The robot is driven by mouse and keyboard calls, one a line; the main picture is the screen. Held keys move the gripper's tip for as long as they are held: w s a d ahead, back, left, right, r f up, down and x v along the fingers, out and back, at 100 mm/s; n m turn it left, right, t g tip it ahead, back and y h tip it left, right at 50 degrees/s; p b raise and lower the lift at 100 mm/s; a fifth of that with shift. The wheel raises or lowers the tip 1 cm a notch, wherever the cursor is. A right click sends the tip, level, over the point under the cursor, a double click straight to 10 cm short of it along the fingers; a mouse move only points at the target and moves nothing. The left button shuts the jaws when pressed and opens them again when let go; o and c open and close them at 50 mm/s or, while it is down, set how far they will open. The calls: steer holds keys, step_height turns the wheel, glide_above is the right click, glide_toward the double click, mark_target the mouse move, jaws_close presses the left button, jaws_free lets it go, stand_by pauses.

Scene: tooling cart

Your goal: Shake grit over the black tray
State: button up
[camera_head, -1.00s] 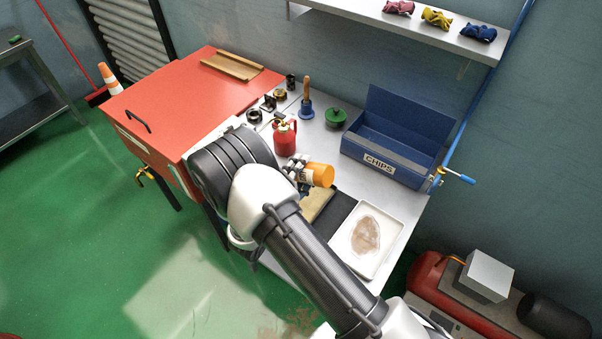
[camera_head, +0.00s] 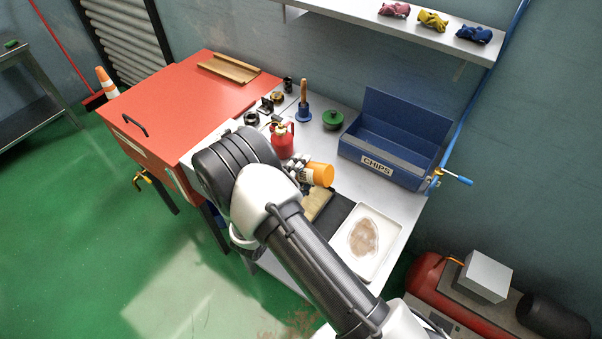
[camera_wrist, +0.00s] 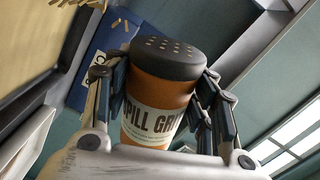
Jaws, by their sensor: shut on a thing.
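My gripper (camera_head: 298,168) is above the bench, shut on an orange spill grit shaker (camera_head: 321,174). In the head view the shaker lies tilted on its side, its orange end to the right. In the wrist view the shaker (camera_wrist: 158,95) stands between both fingers, with a black perforated cap and a white label. The cap is not clear in the head view. The black tray (camera_head: 338,211) is a dark flat area below and right of the gripper, partly hidden by my arm. I cannot tell whether grit lies in it.
A white tray (camera_head: 387,226) with a brown patch is right of the black tray. A blue CHIPS bin (camera_head: 410,174), red can (camera_head: 281,144), green-lidded pot (camera_head: 332,120) and blue-based wooden-handled tool (camera_head: 304,114) stand behind.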

mark_target(311, 181)
steer(key=shift+x, duration=1.7)
steer(key=shift+s+r, duration=0.1)
steer(key=shift+s+a+r+p, duration=0.1)
steer(key=shift+s+r+p, duration=0.35)
steer(key=shift+s, duration=0.9)
steer(key=shift+s+a+r+p, duration=0.1)
steer(key=shift+s+r+p, duration=0.1)
steer(key=shift+s+p, duration=0.85)
steer(key=shift+s+a+r+p, duration=0.1)
steer(key=shift+s+r+p, duration=0.15)
steer(key=shift+s, duration=1.4)
